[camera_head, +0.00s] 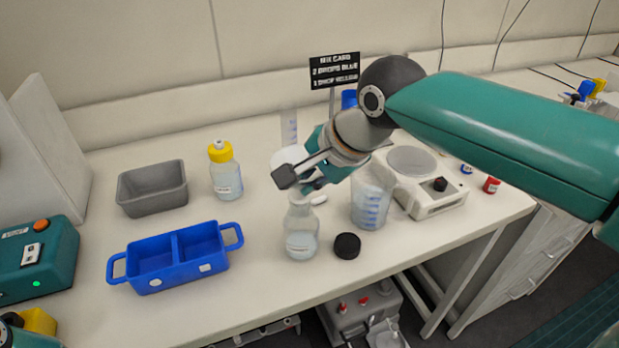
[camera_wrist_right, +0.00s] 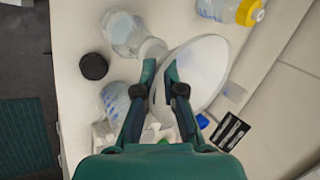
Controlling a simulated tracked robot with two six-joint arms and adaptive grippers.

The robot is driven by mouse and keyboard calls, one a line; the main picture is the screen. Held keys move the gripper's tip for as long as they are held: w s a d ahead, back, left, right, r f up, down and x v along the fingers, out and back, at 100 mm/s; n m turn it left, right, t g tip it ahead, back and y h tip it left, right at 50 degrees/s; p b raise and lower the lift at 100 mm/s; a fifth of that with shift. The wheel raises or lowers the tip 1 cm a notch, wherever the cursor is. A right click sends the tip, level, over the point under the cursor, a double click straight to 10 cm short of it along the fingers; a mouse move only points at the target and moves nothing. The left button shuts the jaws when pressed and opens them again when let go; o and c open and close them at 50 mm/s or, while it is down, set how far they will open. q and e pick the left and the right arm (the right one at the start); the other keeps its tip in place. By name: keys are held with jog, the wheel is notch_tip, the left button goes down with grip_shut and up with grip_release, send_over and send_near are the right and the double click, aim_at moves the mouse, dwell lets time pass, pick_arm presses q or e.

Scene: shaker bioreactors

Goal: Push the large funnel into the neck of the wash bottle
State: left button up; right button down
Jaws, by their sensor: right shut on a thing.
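The large funnel (camera_head: 288,155) is white and shows partly behind the gripper in the head view. In the wrist view its wide cone (camera_wrist_right: 205,68) is tilted, with its rim toward the right. My right gripper (camera_head: 301,179) is shut on the funnel; its fingers also show in the wrist view (camera_wrist_right: 161,78). A clear, uncapped bottle (camera_head: 302,236), seemingly the wash bottle, stands upright below the gripper and also shows in the wrist view (camera_wrist_right: 122,32). The gripper partly hides its neck. I cannot tell whether funnel and neck touch. My left gripper is not in view.
A black cap (camera_head: 347,245) lies right of the bottle, and a graduated beaker (camera_head: 371,200) stands behind the cap. A yellow-capped bottle (camera_head: 226,174), blue tray (camera_head: 177,262) and grey bin (camera_head: 152,190) are to the left. A white device (camera_head: 424,192) stands right.

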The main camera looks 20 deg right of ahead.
jog(key=shift+f+b, duration=0.55)
jog(key=shift+f, duration=0.2)
dwell(0.7)
jog(key=c, duration=1.2)
grip_release()
jog(key=shift+r, duration=0.15)
jog(key=v, duration=1.1)
jog(key=shift+s+r, duration=0.2)
jog(key=shift+r, duration=0.1)
jog(key=shift+d, duration=0.1)
